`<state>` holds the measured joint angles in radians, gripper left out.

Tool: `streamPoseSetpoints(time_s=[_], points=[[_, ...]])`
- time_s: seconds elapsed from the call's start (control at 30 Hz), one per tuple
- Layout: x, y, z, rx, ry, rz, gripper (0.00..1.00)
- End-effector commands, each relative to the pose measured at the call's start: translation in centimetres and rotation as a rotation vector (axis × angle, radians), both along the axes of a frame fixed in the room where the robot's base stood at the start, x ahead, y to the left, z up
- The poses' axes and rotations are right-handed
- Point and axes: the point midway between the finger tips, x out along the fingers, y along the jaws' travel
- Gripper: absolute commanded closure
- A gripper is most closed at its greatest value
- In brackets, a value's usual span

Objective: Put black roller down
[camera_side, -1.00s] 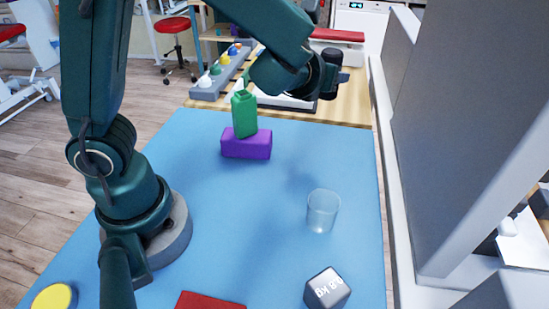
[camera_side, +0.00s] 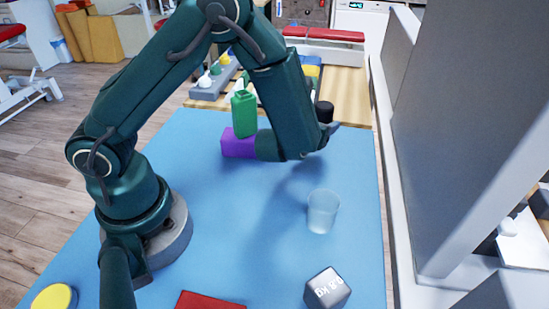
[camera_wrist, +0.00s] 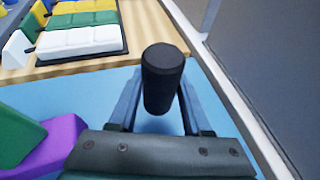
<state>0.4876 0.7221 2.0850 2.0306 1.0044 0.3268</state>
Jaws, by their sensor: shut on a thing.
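The black roller (camera_wrist: 162,80) is held between the two fingers of my gripper (camera_wrist: 158,108) in the wrist view. In the side view the roller (camera_side: 324,111) shows beside my gripper (camera_side: 328,128), near the far right part of the blue mat (camera_side: 250,235). My gripper is shut on the roller. The roller's lower end is partly hidden by my wrist in the side view. I cannot tell whether it touches the mat.
A clear cup (camera_side: 323,211) and a grey weight cube (camera_side: 327,289) stand nearer. A wooden table (camera_side: 352,95) with coloured pads (camera_wrist: 80,40) lies beyond. A grey wall (camera_side: 470,130) bounds the right.

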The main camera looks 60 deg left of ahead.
Motion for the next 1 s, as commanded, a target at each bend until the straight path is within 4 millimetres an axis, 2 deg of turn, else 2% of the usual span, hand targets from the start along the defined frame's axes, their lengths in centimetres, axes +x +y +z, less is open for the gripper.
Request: streamPoseSetpoints(time_s=[0.17, 0.4, 0.9, 0.93, 0.97, 1.0], points=[[0.0, 0.0, -1.0, 0.003, 0.001, 0.0, 1.0], [0.0, 0.0, -3.6, 0.002, 0.002, -0.001, 1.0], [0.0, 0.0, -4.4, 0.001, 0.0, 0.0, 1.0], [0.0, 0.0, -4.3, 0.0, 0.0, 0.0, 0.4], [0.0, 0.0, -4.3, 0.0, -0.001, 0.0, 0.28], [0.0, 0.0, -4.3, 0.0, -0.001, 0.0, 0.21]])
